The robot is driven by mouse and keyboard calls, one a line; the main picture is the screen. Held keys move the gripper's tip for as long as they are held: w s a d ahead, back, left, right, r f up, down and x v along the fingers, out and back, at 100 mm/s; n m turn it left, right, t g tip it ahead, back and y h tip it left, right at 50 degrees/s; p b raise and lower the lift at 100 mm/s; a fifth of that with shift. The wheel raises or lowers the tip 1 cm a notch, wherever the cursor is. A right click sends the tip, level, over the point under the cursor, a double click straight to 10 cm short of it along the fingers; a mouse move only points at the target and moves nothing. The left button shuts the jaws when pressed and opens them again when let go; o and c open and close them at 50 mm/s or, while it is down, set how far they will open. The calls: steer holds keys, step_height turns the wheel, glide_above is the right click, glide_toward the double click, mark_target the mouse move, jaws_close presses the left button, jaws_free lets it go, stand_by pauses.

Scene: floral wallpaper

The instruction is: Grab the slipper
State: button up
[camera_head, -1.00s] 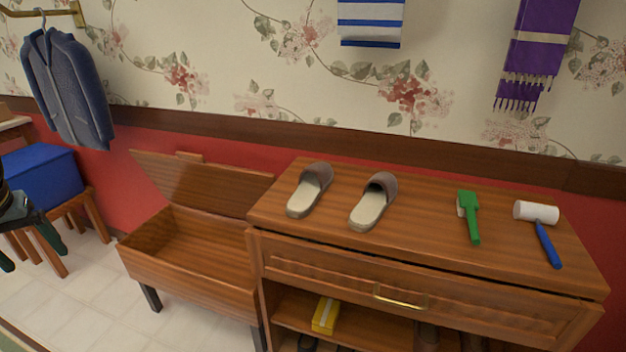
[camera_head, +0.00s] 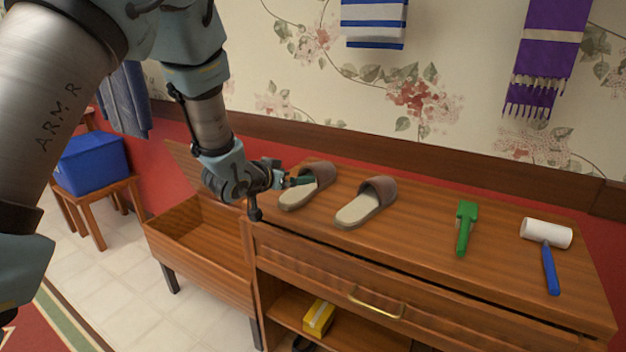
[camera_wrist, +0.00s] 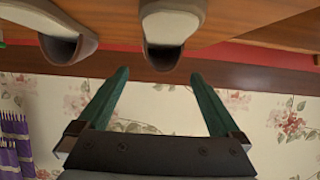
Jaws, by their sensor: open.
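Two slippers with beige soles and brown uppers lie side by side on top of the wooden cabinet (camera_head: 420,225): a left slipper (camera_head: 318,172) and a right slipper (camera_head: 366,203). My gripper (camera_head: 299,181) is at the left slipper's near left side, its fingers overlapping it in the head view. In the wrist view, which looks upside down, my gripper's two green fingers (camera_wrist: 160,74) are spread apart with nothing between the tips. The left slipper (camera_wrist: 168,22) appears just beyond them, and the right slipper (camera_wrist: 68,22) is off to the side. Contact cannot be told.
A green brush (camera_head: 466,225) and a white-headed mallet with a blue handle (camera_head: 546,235) lie further right on the cabinet. An open wooden chest (camera_head: 205,245) stands to the left, with a blue box (camera_head: 92,163) on a stool beyond. A striped towel (camera_head: 373,22) and purple scarf (camera_head: 545,55) hang above.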

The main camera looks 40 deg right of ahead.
mark_target(307, 175)
steer(key=shift+w+p+x, duration=0.1)
steer(key=shift+p+x, duration=0.4)
steer(key=shift+x, duration=1.25)
steer(key=shift+w+p+x, duration=0.15)
steer(key=shift+p+x, duration=0.3)
steer(key=shift+x, duration=1.35)
steer(key=shift+a+f, duration=0.15)
steer(key=c, duration=1.3)
